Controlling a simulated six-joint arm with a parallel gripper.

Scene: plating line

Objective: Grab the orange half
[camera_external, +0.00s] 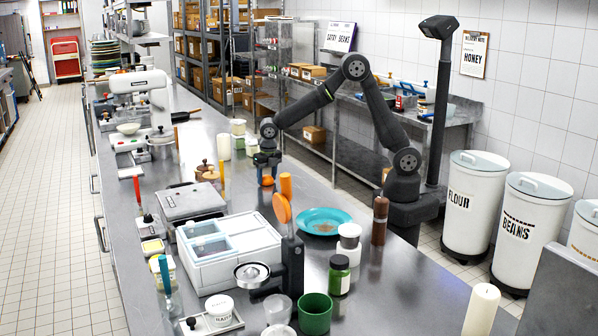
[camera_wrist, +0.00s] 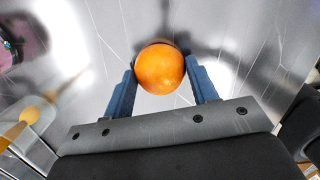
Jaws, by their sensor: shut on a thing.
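The orange half (camera_wrist: 160,68) is round and orange in the wrist view, between the two blue fingers of my gripper (camera_wrist: 161,82). The fingers are shut on it from both sides. In the external view the orange half (camera_external: 267,181) shows as a small orange shape under my gripper (camera_external: 267,170), over the steel counter. I cannot tell whether it touches the counter. Its lower side is hidden.
A turquoise plate (camera_external: 312,216) lies nearer the camera. A white candle (camera_external: 224,147) and several jars stand left of my gripper.

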